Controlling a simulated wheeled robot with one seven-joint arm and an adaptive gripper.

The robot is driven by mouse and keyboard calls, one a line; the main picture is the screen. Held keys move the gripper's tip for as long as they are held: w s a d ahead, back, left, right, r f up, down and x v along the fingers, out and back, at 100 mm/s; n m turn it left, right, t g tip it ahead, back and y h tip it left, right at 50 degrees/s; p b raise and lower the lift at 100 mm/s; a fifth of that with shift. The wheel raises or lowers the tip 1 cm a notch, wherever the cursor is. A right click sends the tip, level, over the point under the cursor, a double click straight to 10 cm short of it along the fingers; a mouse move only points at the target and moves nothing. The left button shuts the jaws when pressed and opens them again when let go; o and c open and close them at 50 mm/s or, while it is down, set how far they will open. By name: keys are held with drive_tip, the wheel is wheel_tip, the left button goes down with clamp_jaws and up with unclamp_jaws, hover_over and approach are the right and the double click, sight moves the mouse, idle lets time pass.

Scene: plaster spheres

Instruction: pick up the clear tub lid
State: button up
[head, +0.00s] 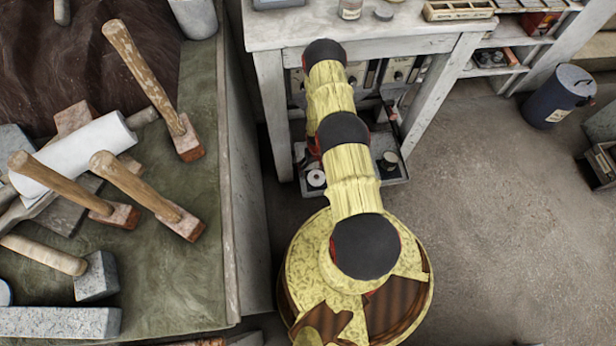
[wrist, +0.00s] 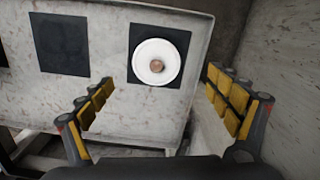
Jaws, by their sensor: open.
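I cannot make out a thing that is surely the clear tub lid. In the wrist view a round white disc (wrist: 156,62) with a small brownish centre lies on a black square (wrist: 180,42) of a pale, stained surface. It may be the lid, but it looks opaque white. My gripper (wrist: 158,82) is open and empty. Its yellow-padded fingers point toward the disc, which shows between and beyond their tips, apart from them. In the head view my own arm hides the gripper. A small round white thing (head: 316,178) shows low under the pale bench there.
More black squares (wrist: 62,44) mark the pale surface, and a pale wall (wrist: 285,110) stands close on the right. In the head view, a pale bench (head: 262,32) is ahead, a table with mallets (head: 165,275) is left, a dark bin (head: 553,100) right.

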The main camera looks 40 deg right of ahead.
sight(316, 176)
drive_tip(key=shift+w+d, duration=0.2)
drive_tip(key=shift+w+f, duration=0.1)
drive_tip(key=shift+f, duration=0.05)
wheel_tip(316, 176, down, 2)
drive_tip(key=shift+f+b, duration=0.2)
drive_tip(key=shift+b, duration=0.55)
drive_tip(key=f+b, duration=0.3)
drive_tip(key=shift+s+d+f+b, duration=0.15)
drive_tip(key=shift+s+b, duration=0.1)
drive_tip(key=shift+b, duration=0.15)
drive_tip(key=shift+f+b, duration=0.7)
drive_tip(key=shift+f, duration=0.2)
drive_tip(key=shift+c, duration=0.3)
drive_tip(key=c, duration=0.9)
